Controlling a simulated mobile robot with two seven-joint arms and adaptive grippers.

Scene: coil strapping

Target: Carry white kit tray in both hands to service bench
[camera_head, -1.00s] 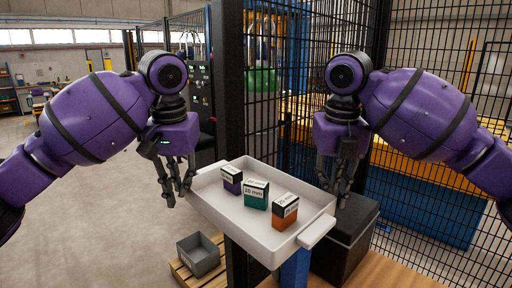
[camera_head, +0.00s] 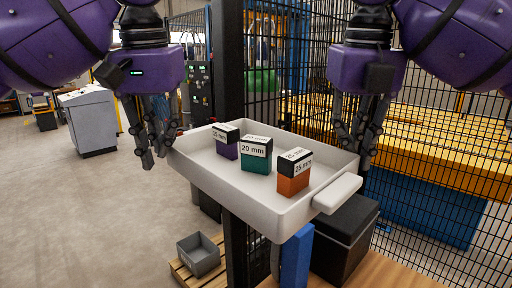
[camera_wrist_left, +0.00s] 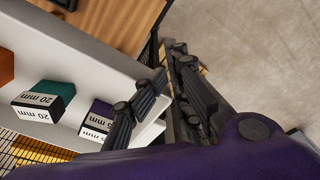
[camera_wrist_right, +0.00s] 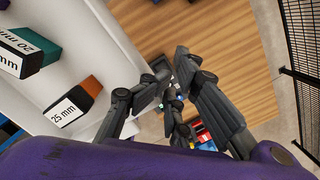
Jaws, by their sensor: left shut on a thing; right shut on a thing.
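The white kit tray (camera_head: 232,207) is held up in the air between my two grippers in the head view and looks roughly level. In it stand a purple box (camera_head: 226,148), a teal box (camera_head: 256,160) marked 20 mm and an orange box (camera_head: 293,180) marked 25 mm, all with black tops. My left gripper (camera_head: 158,148) is shut on the tray's left end; its fingers are at the rim in the left wrist view (camera_wrist_left: 158,98). My right gripper (camera_head: 364,148) is shut on the right end; the right wrist view (camera_wrist_right: 170,92) shows its fingers there. The exact finger contacts are partly hidden.
A wooden top (camera_head: 375,274) lies low at the front right, beside a black box (camera_head: 345,236). A black mesh fence with a dark post (camera_head: 229,75) stands behind the tray. A grey bin (camera_head: 198,255) sits on a pallet below. Open floor lies to the left.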

